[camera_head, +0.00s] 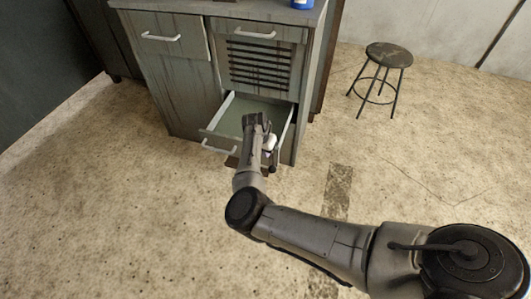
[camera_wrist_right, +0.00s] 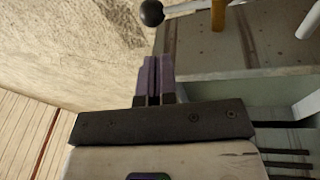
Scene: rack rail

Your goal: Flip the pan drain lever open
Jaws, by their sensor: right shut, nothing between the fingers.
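The pan (camera_head: 238,108) is pulled out like a drawer low in the grey cabinet. In the right wrist view a lever with a round black knob (camera_wrist_right: 151,12) and a pale metal rod (camera_wrist_right: 185,8) shows at the top, by the edge of a grey panel (camera_wrist_right: 245,45). I take this to be the drain lever. My right gripper (camera_head: 257,117) is over the pan's right part in the head view. Its purple fingers (camera_wrist_right: 155,62) are closed together with nothing between them, below the knob and apart from it. My left gripper is out of view.
The cabinet (camera_head: 172,88) stands behind, with a slatted vent (camera_head: 262,64) above the pan. An orange rod (camera_wrist_right: 218,14) and a white bar (camera_wrist_right: 308,20) show near the lever. A round stool (camera_head: 388,55) stands at right. The floor in front is open.

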